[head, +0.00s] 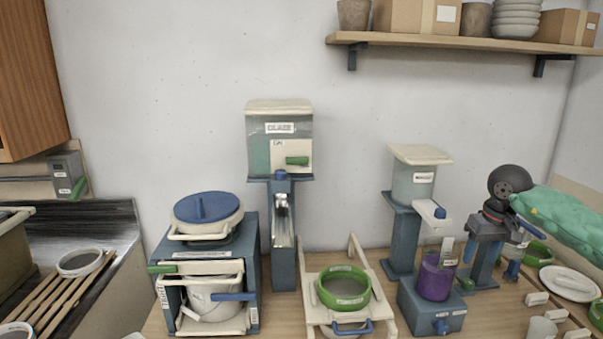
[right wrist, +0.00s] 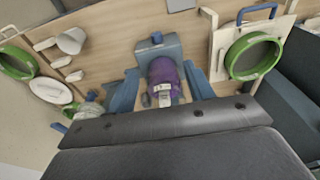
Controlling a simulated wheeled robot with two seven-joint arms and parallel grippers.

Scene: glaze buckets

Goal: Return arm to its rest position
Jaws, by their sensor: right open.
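My right arm, in a green sleeve, comes in from the right in the head view. Its black wrist points down, and my right gripper (head: 491,243) hangs to the right of the purple container (head: 436,277). In the right wrist view the blue fingers of my right gripper (right wrist: 160,74) are spread apart with nothing between them. The purple container (right wrist: 164,84) shows beyond, in line with the gap. It stands upright on a blue-grey base (head: 433,309), below a dispenser. My left gripper is out of view.
A green-rimmed sieve (head: 344,288) sits on a cream frame left of the purple container. A white plate (head: 570,283) and small cream pieces lie at the right. A glaze dispenser (head: 280,140) and a blue-lidded bucket (head: 208,213) stand further left. A shelf (head: 450,42) is above.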

